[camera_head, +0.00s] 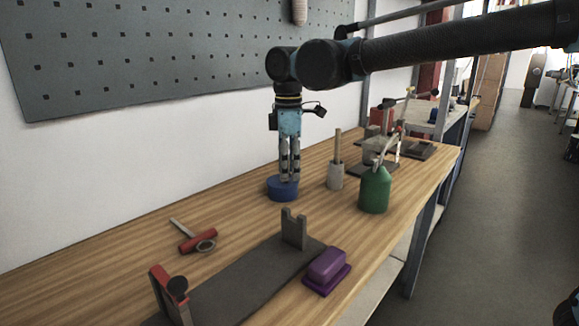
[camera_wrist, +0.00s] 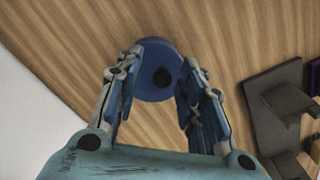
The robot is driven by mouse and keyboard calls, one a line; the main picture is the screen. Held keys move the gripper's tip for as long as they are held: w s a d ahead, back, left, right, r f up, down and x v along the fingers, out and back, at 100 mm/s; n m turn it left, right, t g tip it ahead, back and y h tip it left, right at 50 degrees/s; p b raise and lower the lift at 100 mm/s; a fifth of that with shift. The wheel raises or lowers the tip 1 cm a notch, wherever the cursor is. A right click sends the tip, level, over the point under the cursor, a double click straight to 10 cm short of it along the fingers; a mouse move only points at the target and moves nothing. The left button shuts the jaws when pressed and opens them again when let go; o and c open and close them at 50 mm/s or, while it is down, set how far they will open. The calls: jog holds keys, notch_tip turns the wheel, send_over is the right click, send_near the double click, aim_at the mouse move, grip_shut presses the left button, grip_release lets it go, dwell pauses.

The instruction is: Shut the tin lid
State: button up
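The tin (camera_head: 283,190) is a round blue container on the wooden bench, below my gripper (camera_head: 289,179). In the wrist view its round blue lid (camera_wrist: 154,62) shows from above, with a small dark knob (camera_wrist: 162,77). My gripper points down with its fingertips at or just above the tin's top. In the wrist view the fingers stand apart on either side of the knob, with a visible gap. The fingers hide part of the lid's edge. I cannot tell whether the lid sits fully down on the tin.
A grey cup with a stick (camera_head: 336,176) and a green bottle (camera_head: 375,190) stand to the right. A purple box (camera_head: 327,267) and a grey fixture (camera_head: 258,283) are in front. A red-handled tool (camera_head: 197,240) lies left. The pegboard wall (camera_head: 150,55) is behind.

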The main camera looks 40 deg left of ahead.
jog(key=shift+s, duration=0.2)
jog(key=shift+r, duration=0.45)
notch_tip(320, 180, up, 11)
jog(key=shift+w, duration=0.15)
dwell(0.5)
